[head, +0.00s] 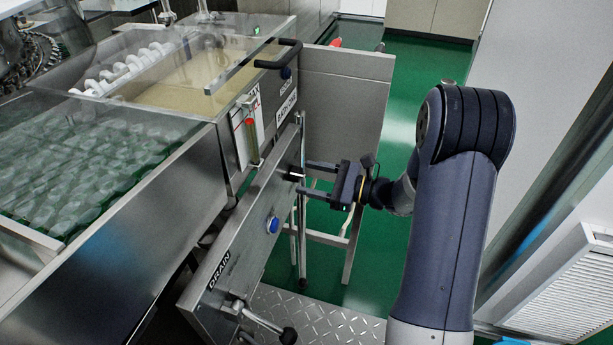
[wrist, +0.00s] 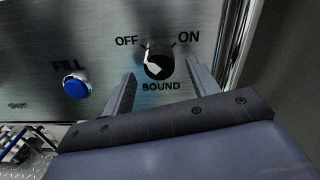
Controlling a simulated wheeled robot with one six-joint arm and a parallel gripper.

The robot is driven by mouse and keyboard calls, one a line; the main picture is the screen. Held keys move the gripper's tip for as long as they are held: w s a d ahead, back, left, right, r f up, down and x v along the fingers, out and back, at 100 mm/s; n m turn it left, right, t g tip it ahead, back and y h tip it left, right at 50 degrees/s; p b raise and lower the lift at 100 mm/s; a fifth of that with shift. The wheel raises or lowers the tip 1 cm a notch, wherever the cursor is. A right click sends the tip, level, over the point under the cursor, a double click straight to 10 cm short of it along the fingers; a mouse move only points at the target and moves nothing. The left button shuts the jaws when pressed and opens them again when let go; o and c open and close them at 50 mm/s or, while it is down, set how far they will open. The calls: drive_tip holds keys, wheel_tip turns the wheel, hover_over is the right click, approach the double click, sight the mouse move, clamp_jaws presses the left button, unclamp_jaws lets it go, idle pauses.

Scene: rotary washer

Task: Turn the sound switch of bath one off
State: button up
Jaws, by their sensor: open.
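The sound switch (wrist: 158,62) is a round black knob with a pale face, on a steel panel in the wrist view. OFF is printed at its upper left, ON at its upper right and SOUND below. The pale part lies toward the knob's left side; I cannot clearly tell which mark its pointer meets. My gripper (wrist: 161,70) is open, with one finger on each side of the knob as seen from the wrist. In the head view my gripper (head: 303,178) is at the panel's upper right end. Contact with the knob cannot be made out.
A blue FILL button (wrist: 76,86) is left of the switch and also shows in the head view (head: 273,225). The drain lever (head: 262,322) sticks out at the panel's lower end. A black handle (head: 279,54) juts out above. Green floor lies right of the panel.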

drive_tip(key=v, duration=0.9)
drive_tip(key=w+a+m+p, duration=0.1)
drive_tip(key=w+a, duration=0.3)
drive_tip(key=a, duration=0.6)
drive_tip(key=shift+d+f, duration=0.1)
idle(0.5)
